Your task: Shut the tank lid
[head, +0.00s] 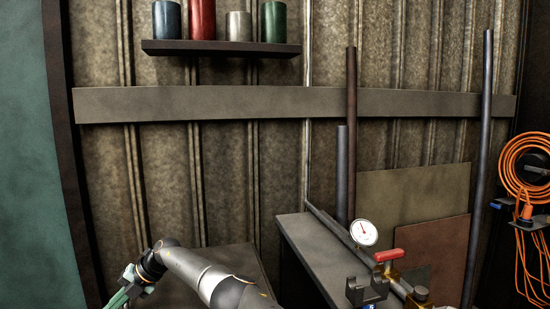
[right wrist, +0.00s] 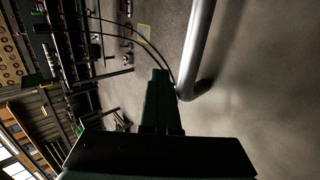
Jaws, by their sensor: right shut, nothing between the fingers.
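I cannot pick out the tank or its lid for certain in either view. A dark flat-topped surface (head: 240,259) stands low against the wall in the head view, partly behind an arm of mine. That arm reaches leftward from the bottom centre; I take it for my right one. Its green-fingered gripper (head: 124,289) points down-left at the bottom edge. In the right wrist view the green fingers of my right gripper (right wrist: 160,73) are together, with nothing between them. A thick grey tube (right wrist: 199,45) passes close to their right. Whether they touch it is unclear. My left gripper does not show.
A large green panel (head: 35,150) stands at the far left. A bench (head: 300,240) right of centre holds a dial gauge (head: 364,232) and a red-handled clamp (head: 389,256). Upright bars (head: 351,140) lean on the wall. An orange cable (head: 525,165) hangs far right.

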